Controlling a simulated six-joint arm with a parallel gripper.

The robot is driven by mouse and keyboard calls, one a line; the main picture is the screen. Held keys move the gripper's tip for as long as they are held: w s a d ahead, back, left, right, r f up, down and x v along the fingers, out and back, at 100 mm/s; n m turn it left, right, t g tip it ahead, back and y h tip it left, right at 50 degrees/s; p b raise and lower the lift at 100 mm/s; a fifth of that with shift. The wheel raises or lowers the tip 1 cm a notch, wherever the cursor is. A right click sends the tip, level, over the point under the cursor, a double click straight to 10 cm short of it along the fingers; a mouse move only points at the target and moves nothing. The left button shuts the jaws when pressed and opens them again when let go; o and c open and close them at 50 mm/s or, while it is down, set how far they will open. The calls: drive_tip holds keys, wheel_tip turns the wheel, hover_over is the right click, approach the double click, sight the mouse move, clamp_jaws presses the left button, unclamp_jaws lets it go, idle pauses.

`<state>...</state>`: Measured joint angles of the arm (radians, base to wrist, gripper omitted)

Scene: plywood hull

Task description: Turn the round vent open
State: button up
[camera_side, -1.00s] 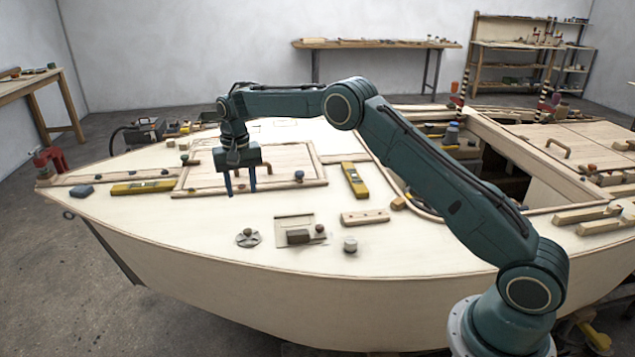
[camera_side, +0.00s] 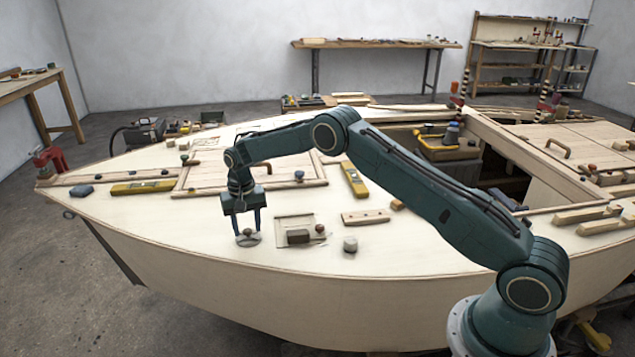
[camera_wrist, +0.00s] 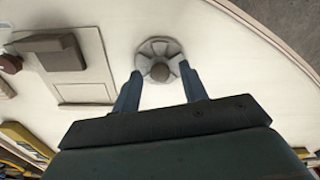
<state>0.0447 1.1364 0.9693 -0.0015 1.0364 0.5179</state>
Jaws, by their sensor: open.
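The round vent (camera_side: 249,241) is a grey disc with a dark knob in its middle, set on the pale deck near the hull's front edge. It also shows in the wrist view (camera_wrist: 160,57), ahead of the fingertips. My gripper (camera_side: 248,230) points down over the vent with its two blue fingers apart. In the wrist view my gripper (camera_wrist: 163,78) has one finger on each side of the vent's knob. Nothing is held. I cannot tell whether the fingertips touch the vent.
A recessed panel with a dark block (camera_side: 298,237) lies just right of the vent. A yellow level (camera_side: 354,180) and a wooden strip (camera_side: 365,218) lie behind. The deck in front is clear.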

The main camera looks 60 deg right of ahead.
drive_tip(key=shift+f, duration=0.25)
clamp_jaws()
drive_tip(key=shift+n, duration=3.6)
